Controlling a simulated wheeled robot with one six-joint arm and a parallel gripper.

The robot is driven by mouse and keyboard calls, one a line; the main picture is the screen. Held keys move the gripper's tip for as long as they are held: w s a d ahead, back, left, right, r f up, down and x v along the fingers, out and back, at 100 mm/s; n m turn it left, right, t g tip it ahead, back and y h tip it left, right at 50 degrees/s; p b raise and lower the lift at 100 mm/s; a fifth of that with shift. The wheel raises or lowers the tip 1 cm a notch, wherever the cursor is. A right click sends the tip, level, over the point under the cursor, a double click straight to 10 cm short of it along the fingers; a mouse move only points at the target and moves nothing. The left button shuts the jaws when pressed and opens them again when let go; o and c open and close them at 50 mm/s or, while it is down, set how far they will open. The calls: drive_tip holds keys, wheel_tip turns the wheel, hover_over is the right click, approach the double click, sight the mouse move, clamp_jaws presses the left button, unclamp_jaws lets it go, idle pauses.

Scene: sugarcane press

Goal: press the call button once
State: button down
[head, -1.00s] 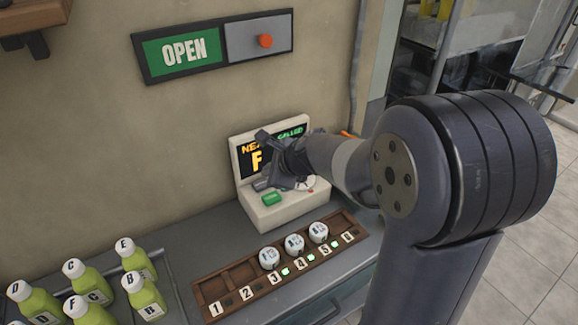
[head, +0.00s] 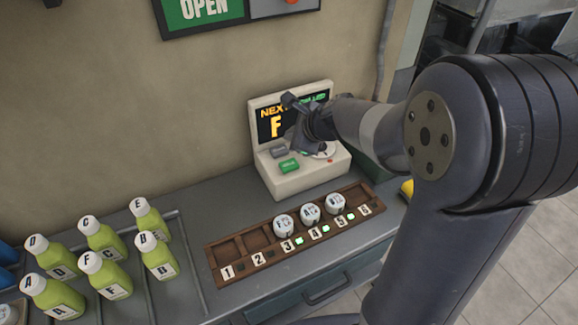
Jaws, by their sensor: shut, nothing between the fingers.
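The call unit (head: 298,183) is a cream console on the counter against the wall. Its dark screen (head: 266,124) shows "NEXT", part of "CALLED" and a large "F"; my gripper covers the rest. On its sloped top are a green button (head: 289,166), a grey button (head: 278,152) and a pale round part with a red mark, partly hidden. I cannot read which one is the call button. My gripper (head: 304,148) is shut and empty, over the console's top in front of the screen, right of the grey and green buttons. I cannot tell whether it touches the console.
A wooden rack (head: 250,247) with numbered slots stands in front of the console, holding several white round tokens. Several green bottles with lettered caps (head: 104,275) stand at the left. An "OPEN" sign (head: 204,10) hangs on the wall. My arm fills the right side.

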sight(292, 166)
drive_tip(key=shift+f+b, duration=3.05)
drive_tip(key=shift+f, duration=0.55)
drive_tip(key=shift+f+b, duration=0.35)
drive_tip(key=shift+f, duration=0.05)
drive_tip(key=shift+f+b, duration=0.5)
drive_tip(key=shift+f, duration=0.05)
drive_tip(key=shift+r, duration=0.15)
drive_tip(key=shift+r+p, duration=0.85)
drive_tip(key=shift+p, duration=0.1)
wheel_tip(292, 166, up, 5)
drive_tip(key=p, duration=0.5)
drive_tip(key=shift+r, duration=0.1)
